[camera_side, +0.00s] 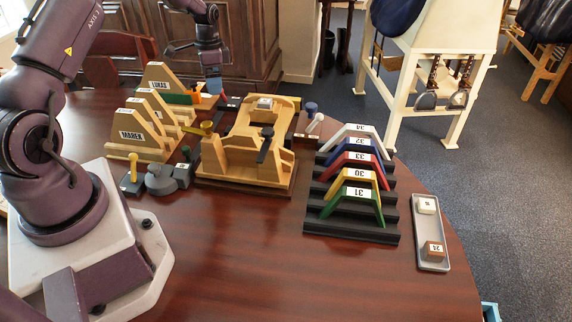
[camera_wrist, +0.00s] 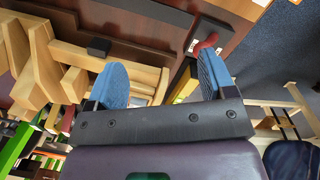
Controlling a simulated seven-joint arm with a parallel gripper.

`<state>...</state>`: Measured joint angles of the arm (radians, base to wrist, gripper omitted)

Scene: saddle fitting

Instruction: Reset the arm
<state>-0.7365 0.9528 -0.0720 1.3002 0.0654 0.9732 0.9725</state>
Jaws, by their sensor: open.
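My gripper (camera_wrist: 162,82) is open in the wrist view, with its two blue fingers apart and nothing between them. In the side view my gripper (camera_side: 213,85) hangs at the far side of the table, behind the wooden fixture (camera_side: 240,160). It is close to the wooden stand labelled LUKAS (camera_side: 160,80) and appears clear of it. The wooden fixture also shows at the upper left of the wrist view (camera_wrist: 75,62).
A black rack (camera_side: 350,229) holds several coloured, numbered saddle pieces right of the fixture. A grey tray (camera_side: 431,246) with two small blocks lies at the right edge. Wooden stands, one labelled MAREK (camera_side: 132,136), stand on the left. The front of the table (camera_side: 250,265) is clear.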

